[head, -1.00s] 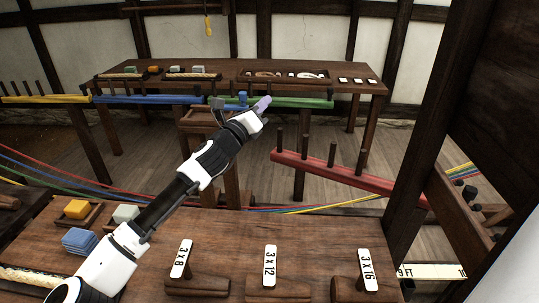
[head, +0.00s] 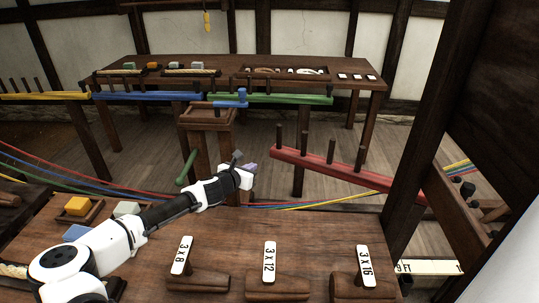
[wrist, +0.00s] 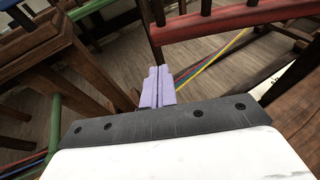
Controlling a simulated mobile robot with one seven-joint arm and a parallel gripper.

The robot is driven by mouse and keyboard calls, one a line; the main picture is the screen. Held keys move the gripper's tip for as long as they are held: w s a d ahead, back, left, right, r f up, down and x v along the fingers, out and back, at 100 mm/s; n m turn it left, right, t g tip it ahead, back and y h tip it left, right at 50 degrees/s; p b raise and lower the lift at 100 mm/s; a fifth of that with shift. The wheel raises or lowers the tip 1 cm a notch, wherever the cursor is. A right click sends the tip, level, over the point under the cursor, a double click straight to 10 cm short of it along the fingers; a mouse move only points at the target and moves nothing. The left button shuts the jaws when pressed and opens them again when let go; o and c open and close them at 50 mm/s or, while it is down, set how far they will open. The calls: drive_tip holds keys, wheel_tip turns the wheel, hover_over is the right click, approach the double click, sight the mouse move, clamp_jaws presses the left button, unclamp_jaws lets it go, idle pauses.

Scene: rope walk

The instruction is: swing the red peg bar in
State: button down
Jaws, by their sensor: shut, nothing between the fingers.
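The red peg bar (head: 340,171) slants down to the right in the head view, with several dark upright pegs on it. Its right end reaches the dark wooden post. In the wrist view the red bar (wrist: 225,22) crosses the top right, beyond the fingertips. My gripper (head: 249,168) is left of the bar's left end in the head view, apart from it. In the wrist view its lilac fingers (wrist: 157,86) are together with nothing between them. The blue bar (head: 150,96) and green bar (head: 290,99) lie in line farther back.
A near bench (head: 215,255) carries several tools labelled 3 x 8, 3 x 12 and 3 x 16. Coloured strands (head: 320,204) run low behind it. A dark post (head: 425,120) stands at right. A far table (head: 220,66) holds trays. Open floor shows beneath the red bar.

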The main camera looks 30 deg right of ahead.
sight(274, 152)
drive_tip(key=p+x, duration=0.1)
drive_tip(key=x, duration=0.3)
drive_tip(key=p+x, duration=0.1)
drive_tip(key=x, duration=0.4)
drive_tip(key=r+p+x, duration=0.1)
drive_tip(key=x, duration=0.3)
drive_tip(key=shift+w+d+p, duration=0.2)
drive_tip(key=shift+d+p, duration=0.15)
drive_tip(key=shift+d, duration=0.15)
